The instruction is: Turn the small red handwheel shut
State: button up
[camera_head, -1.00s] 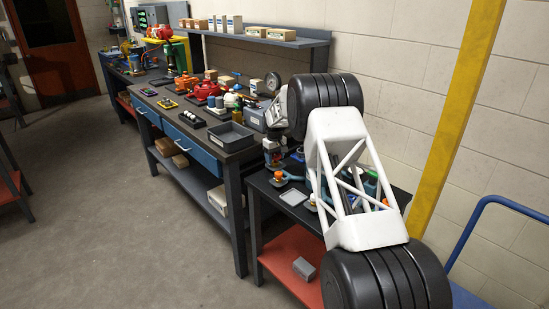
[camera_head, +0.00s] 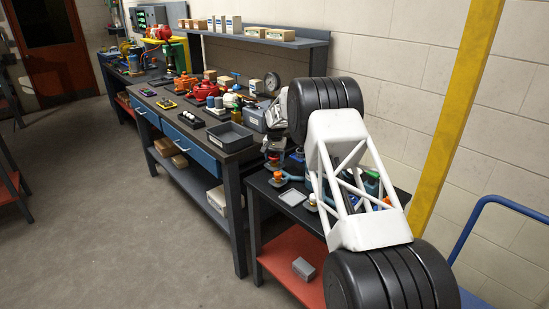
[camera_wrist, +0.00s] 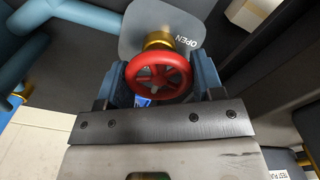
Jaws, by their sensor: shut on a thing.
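The small red handwheel (camera_wrist: 159,77) sits in the middle of the wrist view, on a brass-coloured stem (camera_wrist: 158,41) in front of a grey plate (camera_wrist: 185,22) marked OPEN. My gripper (camera_wrist: 160,80) has one blue finger on each side of the wheel and is shut on its rim. The exact contact at the fingertips is partly hidden by the wheel. In the head view my gripper shows small and dark above the near bench, and the valve there is too small to make out clearly.
Blue pipework (camera_wrist: 52,15) runs at the upper left of the wrist view. An open grey bin (camera_head: 230,137) stands on the longer bench. A yellow post (camera_head: 455,110) stands right of my arm.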

aim_at(275, 155)
jog(key=shift+r+m, duration=0.1)
jog(key=shift+m, duration=0.4)
jog(key=o, duration=0.9)
jog(key=shift+r, duration=3.85)
